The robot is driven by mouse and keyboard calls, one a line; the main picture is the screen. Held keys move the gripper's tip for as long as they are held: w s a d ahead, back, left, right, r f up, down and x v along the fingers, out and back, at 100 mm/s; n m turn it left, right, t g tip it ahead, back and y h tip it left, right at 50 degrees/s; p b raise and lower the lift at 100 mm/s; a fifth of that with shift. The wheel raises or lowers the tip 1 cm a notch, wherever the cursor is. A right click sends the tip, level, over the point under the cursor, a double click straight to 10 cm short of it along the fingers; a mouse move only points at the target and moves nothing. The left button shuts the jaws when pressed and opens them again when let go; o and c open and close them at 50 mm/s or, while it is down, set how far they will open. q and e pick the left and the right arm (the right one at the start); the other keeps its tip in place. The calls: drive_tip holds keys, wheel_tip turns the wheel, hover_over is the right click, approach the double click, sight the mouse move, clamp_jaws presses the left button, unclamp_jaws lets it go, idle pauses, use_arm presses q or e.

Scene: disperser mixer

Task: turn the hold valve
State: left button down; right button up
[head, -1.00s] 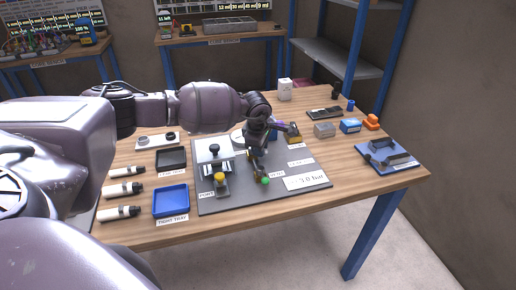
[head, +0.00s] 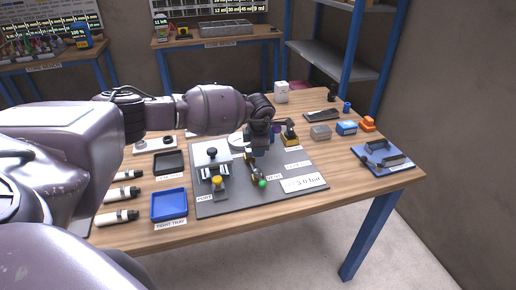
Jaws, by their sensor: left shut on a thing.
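My left arm reaches in from the left over the grey board (head: 233,205). My left gripper (head: 258,153) points down at the back middle of the board, shut on a small part. That part is mostly hidden by the fingers; it appears to be the hold valve's handle. Just in front of the fingers is a small dark and brass fitting (head: 257,172) with a green ball end (head: 262,183), beside a small label. My right gripper is not in view.
A white press-like unit with a black knob (head: 212,153) and a yellow-knobbed fitting (head: 217,181) stand left of the gripper. A pressure display card (head: 302,183) lies right. A blue tray (head: 169,205) and black tray (head: 170,162) are left; a blue fixture (head: 383,157) is far right.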

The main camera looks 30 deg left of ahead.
use_arm(q)
drive_tip(key=c, duration=1)
unclamp_jaws()
drive_tip(key=shift+r, duration=0.1)
drive_tip(key=r, duration=0.3)
drive_tip(key=s+d+r, duration=0.1)
drive_tip(key=r, duration=0.6)
drive_tip(key=shift+s+d+r+p, duration=0.15)
drive_tip(key=shift+s+r+p, duration=0.1)
drive_tip(key=shift+p, duration=0.05)
